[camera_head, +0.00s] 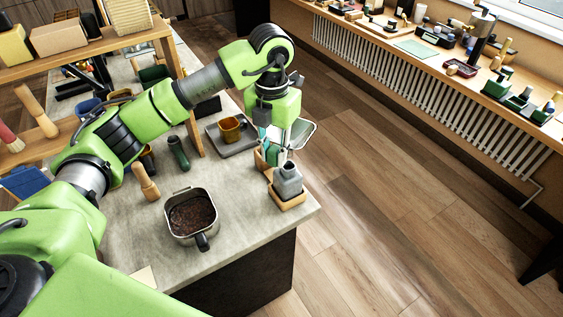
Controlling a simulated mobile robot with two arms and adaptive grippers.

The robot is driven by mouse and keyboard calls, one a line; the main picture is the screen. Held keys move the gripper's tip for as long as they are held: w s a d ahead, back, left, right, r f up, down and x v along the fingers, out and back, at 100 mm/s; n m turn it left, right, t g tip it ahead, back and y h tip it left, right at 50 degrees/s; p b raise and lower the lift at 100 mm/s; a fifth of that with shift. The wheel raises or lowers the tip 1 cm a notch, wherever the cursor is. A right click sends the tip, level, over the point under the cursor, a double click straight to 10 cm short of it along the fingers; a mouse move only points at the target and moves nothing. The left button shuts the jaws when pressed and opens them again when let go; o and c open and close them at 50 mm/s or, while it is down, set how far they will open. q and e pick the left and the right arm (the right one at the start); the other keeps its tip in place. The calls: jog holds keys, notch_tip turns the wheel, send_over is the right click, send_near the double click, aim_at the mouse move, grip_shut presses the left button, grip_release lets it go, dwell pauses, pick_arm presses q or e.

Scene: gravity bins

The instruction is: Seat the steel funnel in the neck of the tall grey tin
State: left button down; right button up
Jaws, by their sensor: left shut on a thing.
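The tall grey tin (287,184) stands upright in a small wooden tray (289,203) near the right end of the grey counter. Its narrow neck points up. The steel funnel (302,133), a shiny flared bowl, is above and slightly right of the tin's neck. My left gripper (272,150) points down behind the tin and is shut on the funnel at its left side. The funnel's lower end is hard to make out, so I cannot tell whether it touches the neck. My right gripper is not in view.
A metal container of dark grounds (192,216) stands at the counter's front. The counter's right edge is close to the tin.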

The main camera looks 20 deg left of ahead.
pick_arm(q)
jog(key=shift+f, duration=0.1)
jog(key=shift+f+b, duration=1.4)
jog(key=shift+f, duration=0.1)
jog(key=shift+f+b, duration=0.75)
jog(key=shift+f, duration=0.15)
dwell(0.5)
jog(key=shift+f+b, duration=0.85)
jog(key=shift+f, duration=0.2)
dwell(0.7)
jog(key=c, duration=1.7)
grip_release()
